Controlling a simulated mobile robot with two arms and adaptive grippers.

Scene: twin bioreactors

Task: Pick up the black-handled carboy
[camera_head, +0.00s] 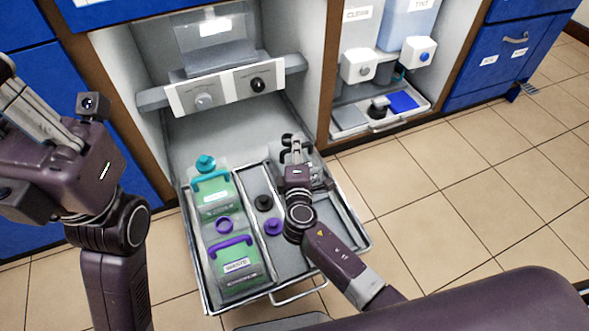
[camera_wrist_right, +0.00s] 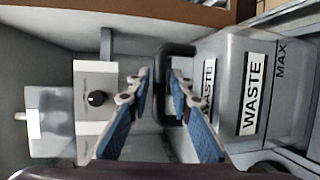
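The black-handled carboy (camera_head: 317,174) is a clear grey container in the back right of the pulled-out drawer. My right arm hides much of it in the head view. In the right wrist view the carboy (camera_wrist_right: 222,55) carries WASTE labels, and its black handle (camera_wrist_right: 162,62) is a loop at its left end. My right gripper (camera_wrist_right: 160,82) is open, its blue-padded fingers on either side of the handle's near bar. Contact cannot be told. In the head view the right gripper (camera_head: 294,146) is over the carboy. My left gripper (camera_head: 18,95) is at the upper left, away from the drawer, its fingertips unclear.
The drawer (camera_head: 276,290) also holds a teal-handled carboy (camera_head: 213,187) and a purple-handled carboy (camera_head: 238,262) on the left, with loose black (camera_head: 263,202) and purple (camera_head: 274,227) caps between. A knob panel (camera_head: 232,92) stands behind. Tiled floor (camera_head: 470,200) is clear at right.

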